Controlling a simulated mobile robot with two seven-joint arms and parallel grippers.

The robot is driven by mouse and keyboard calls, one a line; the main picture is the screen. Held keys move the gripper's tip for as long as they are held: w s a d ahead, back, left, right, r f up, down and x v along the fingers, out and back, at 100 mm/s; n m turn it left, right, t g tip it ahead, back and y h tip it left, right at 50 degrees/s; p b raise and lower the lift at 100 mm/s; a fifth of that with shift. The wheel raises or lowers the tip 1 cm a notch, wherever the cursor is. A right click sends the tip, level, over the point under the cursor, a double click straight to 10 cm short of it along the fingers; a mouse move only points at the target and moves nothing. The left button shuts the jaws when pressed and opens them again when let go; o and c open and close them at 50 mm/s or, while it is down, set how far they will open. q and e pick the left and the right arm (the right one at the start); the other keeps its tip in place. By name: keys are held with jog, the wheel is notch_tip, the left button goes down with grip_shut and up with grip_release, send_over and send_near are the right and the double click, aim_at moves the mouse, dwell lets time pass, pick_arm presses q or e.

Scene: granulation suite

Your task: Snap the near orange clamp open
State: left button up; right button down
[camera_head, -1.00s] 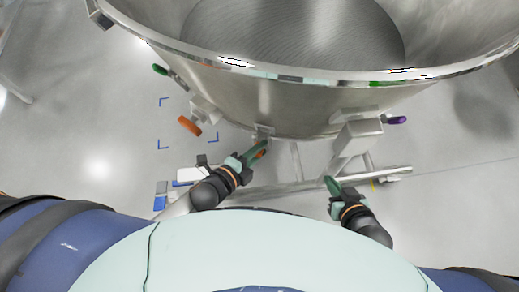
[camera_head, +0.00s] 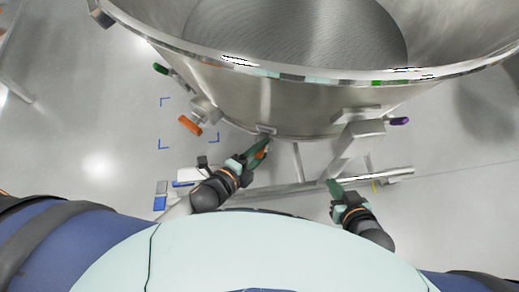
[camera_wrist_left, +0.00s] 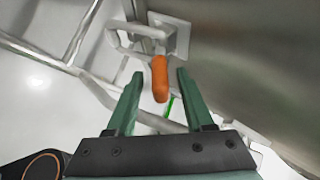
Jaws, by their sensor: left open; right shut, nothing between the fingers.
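The near orange clamp's handle (camera_wrist_left: 159,78) hangs below a metal bracket on the steel vessel in the left wrist view. My left gripper (camera_wrist_left: 156,82) is open, with one green finger on each side of the handle and gaps visible between. In the head view a bit of the orange handle (camera_head: 261,155) shows beside the fingers of my left gripper (camera_head: 257,151), which hide the rest of it. My right gripper (camera_head: 334,186) is shut and empty, below the vessel's rim and to the right.
The large steel vessel (camera_head: 265,100) fills the top of the head view. Another orange handle (camera_head: 190,126) is on its left, with a green one (camera_head: 160,69) above. A purple handle (camera_head: 399,121) is at the right. A metal frame rail (camera_head: 395,174) runs below the vessel.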

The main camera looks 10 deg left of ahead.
pick_arm(q)
jog(key=shift+s+a+r, duration=0.2)
jog(key=shift+s, duration=0.1)
jog(key=p+v, duration=0.2)
jog(key=v, duration=0.9)
jog(key=shift+s+a+r, duration=0.15)
jog(key=shift+s+a, duration=0.05)
jog(key=shift+s, duration=0.1)
